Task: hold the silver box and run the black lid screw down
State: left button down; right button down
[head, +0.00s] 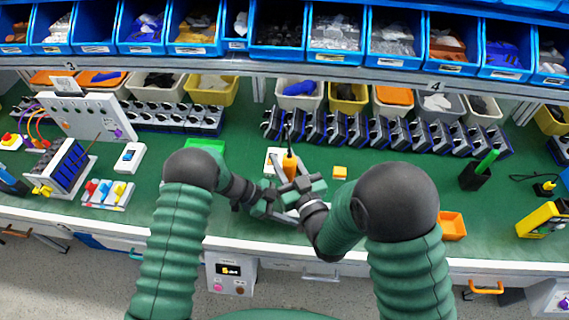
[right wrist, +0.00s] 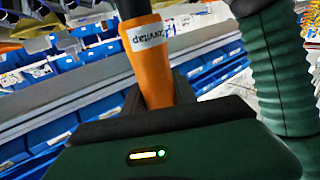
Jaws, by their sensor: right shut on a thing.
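An orange power screwdriver (head: 290,165) stands roughly upright in the head view, with a dark cable rising from its top. My right gripper (head: 296,187) is shut on it. In the right wrist view the orange screwdriver body (right wrist: 158,75) with a white label shows between the dark jaws. My left gripper (head: 272,203) is low beside the right one, near the table's front edge; its fingers are too hidden to tell their state. A pale grey piece (head: 288,214) shows just under the grippers and may be part of the silver box. The black lid screw and the screwdriver tip are hidden.
A row of black-and-grey rotary switches (head: 340,130) stands behind my grippers. A green pad (head: 205,145) lies to the left. Blue bins (head: 335,35) line the shelf above.

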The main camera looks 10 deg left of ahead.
pick_arm(q)
jog(key=shift+c, duration=2.2)
grip_release()
